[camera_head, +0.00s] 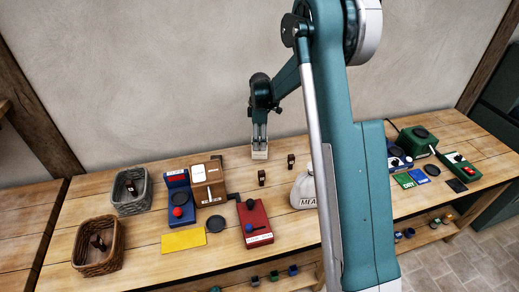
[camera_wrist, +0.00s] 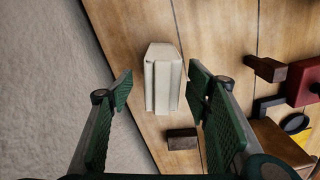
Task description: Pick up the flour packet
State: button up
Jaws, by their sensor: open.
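The flour packet (camera_wrist: 162,78) is a cream block with a folded top, standing on the wooden table in the wrist view. In the head view the packet (camera_head: 260,154) shows small near the table's back edge, just below my gripper (camera_head: 260,141). In the wrist view my gripper (camera_wrist: 161,90) is open. Its green finger pads lie to the left and right of the packet, with a visible gap on each side. Any print on the packet cannot be read.
Small dark wooden blocks (camera_head: 262,178) stand close by the packet. The wall (camera_head: 180,80) rises close behind the packet.

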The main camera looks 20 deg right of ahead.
jog(key=shift+f, duration=0.4)
jog(key=shift+f, duration=0.1)
jog(key=shift+s+a+f, duration=0.1)
jog(key=shift+f, duration=2.4)
jog(key=c, duration=1.2)
jog(key=shift+r, duration=5)
